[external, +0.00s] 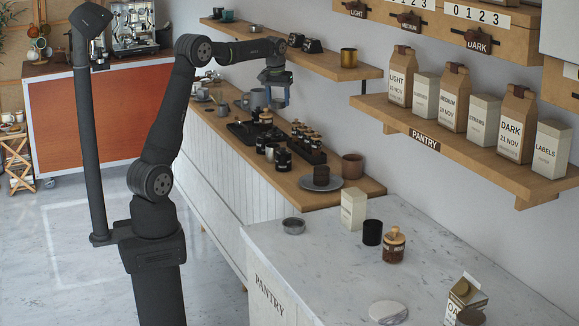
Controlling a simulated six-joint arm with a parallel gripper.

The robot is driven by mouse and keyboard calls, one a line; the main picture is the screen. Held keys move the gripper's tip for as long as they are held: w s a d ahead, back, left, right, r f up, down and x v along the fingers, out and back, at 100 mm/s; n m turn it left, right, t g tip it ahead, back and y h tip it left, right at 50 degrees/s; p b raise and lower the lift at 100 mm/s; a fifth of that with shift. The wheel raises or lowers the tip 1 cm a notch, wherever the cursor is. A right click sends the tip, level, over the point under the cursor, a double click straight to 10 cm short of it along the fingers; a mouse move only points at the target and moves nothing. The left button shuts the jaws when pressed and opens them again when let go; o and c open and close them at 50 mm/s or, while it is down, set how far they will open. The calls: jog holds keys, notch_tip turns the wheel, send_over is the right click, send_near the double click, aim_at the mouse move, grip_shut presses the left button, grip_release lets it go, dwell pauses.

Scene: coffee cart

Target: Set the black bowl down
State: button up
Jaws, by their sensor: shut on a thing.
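My gripper (275,102) is small in the external view, pointing down over the back part of the wooden counter. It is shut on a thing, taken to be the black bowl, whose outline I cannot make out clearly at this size. Dark shapes sit close below and beside the fingertips. I cannot tell whether the held thing touches the counter or hangs above it.
A grey mug (257,99) stands close to my gripper. A black tray (241,132) and several dark jars crowd the wooden counter (345,196). A plate (335,184) with a dark item lies nearer. A wall shelf (345,70) runs above. The marble counter (330,262) has free room.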

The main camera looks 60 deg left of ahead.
jog(key=s+d+f+m+h, duration=0.1)
jog(key=s+d+m, duration=0.25)
jog(key=d, duration=1.35)
jog(key=s+d+f+m, duration=0.15)
jog(key=d+m, duration=0.35)
jog(key=d, duration=1.1)
jog(key=s+d+f+m+h, duration=0.1)
jog(key=s+d+m, duration=0.25)
jog(key=d, duration=1.35)
jog(key=s+d+f+m, duration=0.2)
jog(key=s+d+m, duration=0.1)
jog(key=s+d, duration=1.05)
jog(key=s+d+f+m, duration=0.3)
jog(key=s+d, duration=0.8)
jog(key=s, duration=0.5)
jog(key=w+f, duration=0.2)
jog(key=w, duration=0.1)
jog(key=w+a+f, duration=0.1)
jog(key=w+f, duration=0.1)
jog(key=w, duration=0.2)
jog(key=w+f, duration=0.2)
jog(key=w, duration=0.2)
jog(key=shift+w+a+f, duration=0.2)
jog(key=shift+w+a, duration=0.05)
jog(key=shift+f, duration=2)
jog(key=shift+f, duration=0.1)
